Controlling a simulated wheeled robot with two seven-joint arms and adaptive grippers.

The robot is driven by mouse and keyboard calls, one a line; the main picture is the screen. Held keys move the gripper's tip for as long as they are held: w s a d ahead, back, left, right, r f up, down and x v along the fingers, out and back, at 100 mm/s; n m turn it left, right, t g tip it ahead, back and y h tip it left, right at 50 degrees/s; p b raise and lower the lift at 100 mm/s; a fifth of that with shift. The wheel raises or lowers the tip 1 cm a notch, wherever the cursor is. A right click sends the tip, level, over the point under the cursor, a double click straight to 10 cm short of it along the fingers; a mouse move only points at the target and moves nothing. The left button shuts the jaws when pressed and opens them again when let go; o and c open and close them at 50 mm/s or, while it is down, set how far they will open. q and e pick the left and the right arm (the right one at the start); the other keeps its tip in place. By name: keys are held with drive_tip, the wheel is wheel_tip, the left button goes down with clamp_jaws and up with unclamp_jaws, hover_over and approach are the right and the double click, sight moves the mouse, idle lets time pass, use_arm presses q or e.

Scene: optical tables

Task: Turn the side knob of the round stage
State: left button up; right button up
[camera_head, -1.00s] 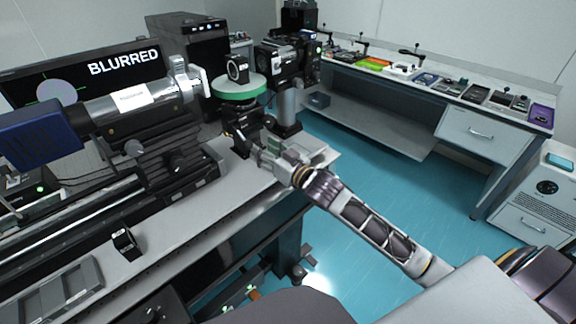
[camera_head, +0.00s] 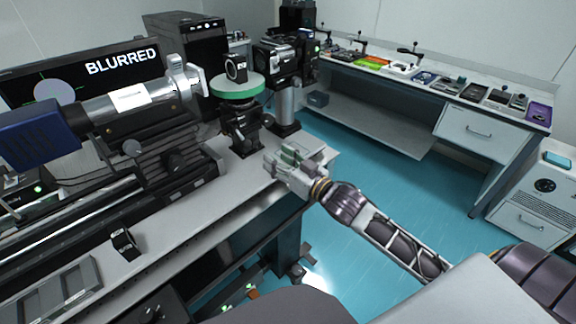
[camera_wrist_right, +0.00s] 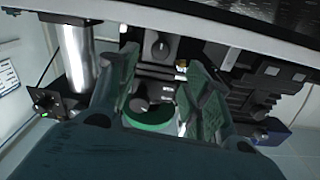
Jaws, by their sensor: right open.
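The round stage (camera_head: 238,92) has a white top and a green rim, with a black square mount (camera_head: 236,67) standing on it. It sits on a black support (camera_head: 241,135) on the near table. In the right wrist view, the green rim (camera_wrist_right: 150,125) shows between my fingers. A dark round knob with a pale mark (camera_wrist_right: 158,45) also shows there, beyond the fingertips and not gripped. My right gripper (camera_head: 277,158) is open and empty, to the lower right of the support and apart from it. It also shows in the wrist view (camera_wrist_right: 155,78). My left gripper is out of view.
A silver tube (camera_head: 130,101) on a black rail stands left of the stage, before a screen (camera_head: 90,75) reading "BLURRED". A metal post (camera_head: 286,105) stands right of the stage. The table's front edge runs below my right gripper, with open floor beyond.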

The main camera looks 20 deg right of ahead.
drive_tip(key=shift+v, duration=1.65)
